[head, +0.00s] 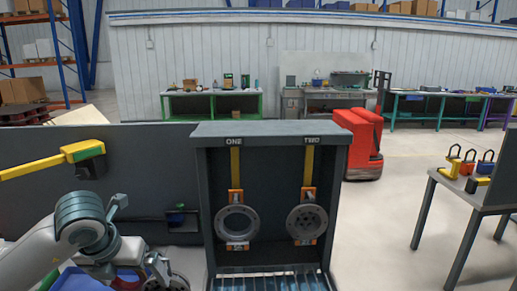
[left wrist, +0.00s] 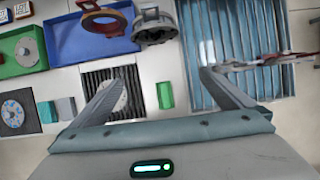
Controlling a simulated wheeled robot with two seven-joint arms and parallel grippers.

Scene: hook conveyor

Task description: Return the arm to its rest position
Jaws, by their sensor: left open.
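My left arm comes in from the lower left of the head view. Its gripper (head: 132,268) is low, left of the dark cabinet. In the left wrist view the left gripper's two fingers (left wrist: 163,80) are spread wide with nothing between them. In the head view a grey ring (head: 221,224) hangs on the yellow hook ONE (head: 235,163). A grey disc with holes (head: 307,222) hangs on the yellow hook TWO (head: 309,163). Both hang apart from the gripper. My right gripper is not in view.
The dark cabinet (head: 271,130) has a slatted bottom, which also shows in the left wrist view (left wrist: 215,50). Blue and green trays (left wrist: 88,38) lie left of it. A yellow arm-like bar (head: 45,165) stands above my left arm. Padlocks (head: 452,162) sit on a table at right.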

